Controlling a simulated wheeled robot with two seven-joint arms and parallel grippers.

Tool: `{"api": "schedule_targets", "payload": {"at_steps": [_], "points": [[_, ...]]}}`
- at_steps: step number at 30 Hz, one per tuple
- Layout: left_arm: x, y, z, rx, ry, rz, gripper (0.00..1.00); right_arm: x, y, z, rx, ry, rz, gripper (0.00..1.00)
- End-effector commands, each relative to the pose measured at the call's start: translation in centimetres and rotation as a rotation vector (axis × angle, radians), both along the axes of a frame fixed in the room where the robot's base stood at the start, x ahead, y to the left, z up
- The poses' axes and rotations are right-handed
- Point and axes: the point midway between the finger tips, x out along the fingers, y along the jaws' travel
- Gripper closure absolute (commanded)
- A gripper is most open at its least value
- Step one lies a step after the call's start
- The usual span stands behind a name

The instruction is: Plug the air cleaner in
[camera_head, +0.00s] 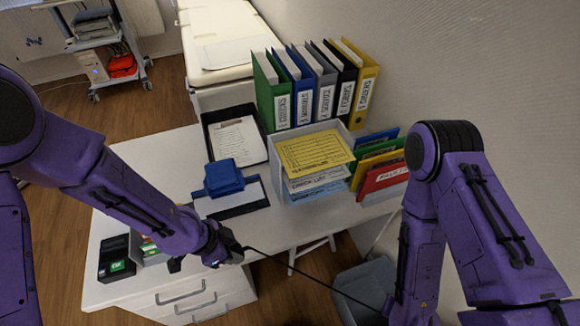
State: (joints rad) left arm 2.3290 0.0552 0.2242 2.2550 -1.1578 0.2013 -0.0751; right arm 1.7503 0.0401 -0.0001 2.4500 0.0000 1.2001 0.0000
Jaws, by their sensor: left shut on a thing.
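My left gripper (226,252) is over the front edge of the white desk, above the drawers. It is shut on the end of a thin black cord (318,285). The plug itself is hidden or too small to make out. The cord runs right and down past the desk toward my right arm. I cannot tell what it joins there, and I cannot make out the air cleaner or a socket for certain. My right arm reaches down at the right, and its gripper is out of view below the picture.
The white desk (165,160) holds several binders (320,85), a paper tray (238,140), a file holder (300,140), a blue box (223,178) and a black device (117,258). A grey bin-like object (366,282) stands on the floor. Wooden floor shows left.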

Motion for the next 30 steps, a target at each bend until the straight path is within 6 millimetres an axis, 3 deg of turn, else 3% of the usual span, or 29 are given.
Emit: {"api": "schedule_targets", "payload": {"at_steps": [4,8,15,18,22,30], "points": [[4.4,1.0,0.0,-0.012,-0.005,0.136,0.89,0.0,0.0,-2.7,0.000,0.000,0.000,1.00],[8.9,2.5,1.5,-0.009,-0.007,0.301,0.89,0.0,0.0,-5.1,0.000,0.000,0.000,1.00],[15.4,5.9,7.2,-0.009,-0.015,0.682,0.89,0.0,0.0,-10.6,0.000,0.000,0.000,1.00],[16.4,7.1,10.3,-0.010,-0.014,0.821,0.89,0.0,0.0,-12.5,0.000,0.000,0.000,1.00],[16.5,8.0,13.2,-0.008,-0.006,0.920,0.89,0.0,0.0,-13.6,0.000,0.000,0.000,1.00],[16.4,8.2,14.3,-0.003,-0.001,0.942,0.89,0.0,0.0,-13.3,0.000,0.000,0.000,1.00]]}}
